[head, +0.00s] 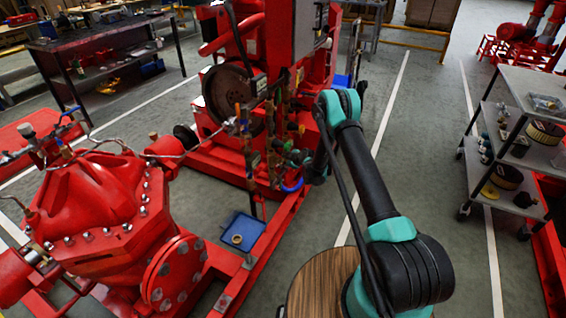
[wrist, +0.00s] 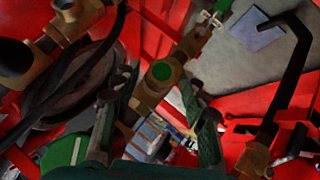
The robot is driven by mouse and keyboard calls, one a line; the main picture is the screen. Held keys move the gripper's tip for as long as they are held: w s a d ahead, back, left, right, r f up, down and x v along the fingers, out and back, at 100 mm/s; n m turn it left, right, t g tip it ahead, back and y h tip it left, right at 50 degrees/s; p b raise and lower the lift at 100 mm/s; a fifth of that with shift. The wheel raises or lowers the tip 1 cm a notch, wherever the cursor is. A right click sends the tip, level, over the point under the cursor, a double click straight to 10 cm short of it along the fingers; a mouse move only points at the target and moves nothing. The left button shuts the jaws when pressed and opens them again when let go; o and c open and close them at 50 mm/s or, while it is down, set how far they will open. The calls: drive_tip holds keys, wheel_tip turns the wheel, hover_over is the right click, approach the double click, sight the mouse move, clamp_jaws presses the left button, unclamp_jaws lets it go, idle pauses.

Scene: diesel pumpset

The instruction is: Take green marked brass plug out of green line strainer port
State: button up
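The green marked brass plug (wrist: 163,71) shows as a green disc on a brass fitting near the middle of the wrist view. The brass strainer body (wrist: 146,98) around it belongs to a line running diagonally. My gripper (wrist: 157,112) is open, its two dark green fingers apart below the plug and nothing between them. The plug appears seated in its port, beyond the fingertips. In the head view my gripper (head: 294,160) is beside the pipework on the red engine frame; the plug cannot be made out there.
Brass valves and pipes (wrist: 72,22) and a dark hose (wrist: 292,65) crowd around the fitting. A red pump (head: 95,195) stands left; a shelf cart (head: 515,125) stands right. Floor between is clear.

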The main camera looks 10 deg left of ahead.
drive_tip(key=shift+w+d+m+g+y, duration=0.25)
drive_tip(key=shift+m+g, duration=0.35)
drive_tip(key=shift+g, duration=0.4)
drive_tip(key=g, duration=0.1)
drive_tip(key=m+g+y, duration=0.1)
drive_tip(key=shift+w+a+g, duration=0.1)
drive_tip(key=shift+w+g, duration=0.05)
drive_tip(key=shift+g, duration=0.15)
drive_tip(key=shift+r, duration=0.1)
clamp_jaws()
drive_tip(key=shift+s+a+n+t+h, duration=0.1)
drive_tip(key=shift+s+n+t+h, duration=0.1)
drive_tip(key=shift+t, duration=0.4)
drive_tip(key=shift+s+a+n+t+h, duration=0.1)
drive_tip(key=shift+s+n+t+h, duration=0.1)
drive_tip(key=shift+t, duration=0.4)
drive_tip(key=shift+d+n+t+h, duration=0.1)
drive_tip(key=shift+n+t+h, duration=0.25)
drive_tip(key=shift+n+t, duration=0.55)
